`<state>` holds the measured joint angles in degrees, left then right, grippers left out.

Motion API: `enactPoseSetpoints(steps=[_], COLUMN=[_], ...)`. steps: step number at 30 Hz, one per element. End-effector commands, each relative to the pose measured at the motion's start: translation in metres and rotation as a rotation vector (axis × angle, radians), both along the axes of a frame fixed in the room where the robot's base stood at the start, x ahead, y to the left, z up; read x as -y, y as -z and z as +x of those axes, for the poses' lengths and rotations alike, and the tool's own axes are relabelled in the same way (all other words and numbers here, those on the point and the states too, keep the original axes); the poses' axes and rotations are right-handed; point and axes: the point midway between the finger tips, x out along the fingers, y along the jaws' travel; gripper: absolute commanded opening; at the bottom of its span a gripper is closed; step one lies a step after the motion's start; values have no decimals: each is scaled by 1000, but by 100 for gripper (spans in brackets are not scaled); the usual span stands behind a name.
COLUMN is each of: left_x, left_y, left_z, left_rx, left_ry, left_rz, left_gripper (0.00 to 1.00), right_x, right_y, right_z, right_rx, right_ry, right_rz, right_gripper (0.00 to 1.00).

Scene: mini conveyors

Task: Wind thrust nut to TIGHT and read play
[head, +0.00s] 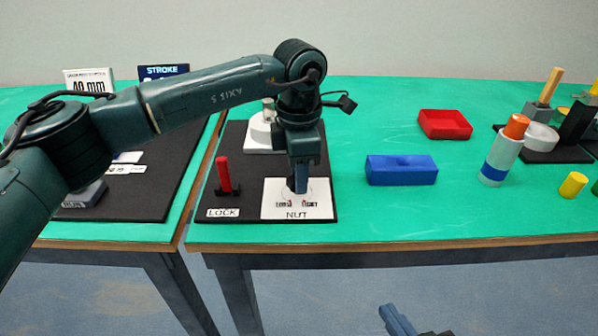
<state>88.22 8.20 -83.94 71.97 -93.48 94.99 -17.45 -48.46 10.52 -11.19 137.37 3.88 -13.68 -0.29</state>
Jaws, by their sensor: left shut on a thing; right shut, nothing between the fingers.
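The nut station is a white plate (272,207) marked NUT, with small red and dark marks for LOOSE and TIGHT, on a black mat (237,150). My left gripper (300,190) points straight down over the plate and is shut on the nut knob, which the fingers mostly hide. The knob's pointer setting cannot be made out. A red lever (224,174) stands upright by the LOCK label left of the plate. A STROKE display (163,71) at the back is partly hidden by my arm. My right gripper (398,320) is shut and empty, low in front of the table.
A white round fixture (258,134) stands behind the plate. A blue block (401,170), a red tray (445,124), a white-and-orange bottle (502,152) and a yellow cylinder (573,185) stand to the right. Green table is clear between the mat and blue block.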

Motion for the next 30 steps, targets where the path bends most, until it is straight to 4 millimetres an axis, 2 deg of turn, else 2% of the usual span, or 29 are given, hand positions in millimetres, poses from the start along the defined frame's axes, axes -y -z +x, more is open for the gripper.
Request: enactPoseSetpoints(steps=[12, 30], left_x=[0, 0], left_y=[-1, -1], left_z=[-1, -1], left_rx=[0, 1], left_ry=[230, 280], left_rz=[-1, -1], left_gripper=[10, 10], right_x=[0, -3], right_y=[1, 2], right_z=[-3, 1], right_rx=[0, 3], right_ry=[-2, -7], right_rz=[-3, -1], right_gripper=[0, 0])
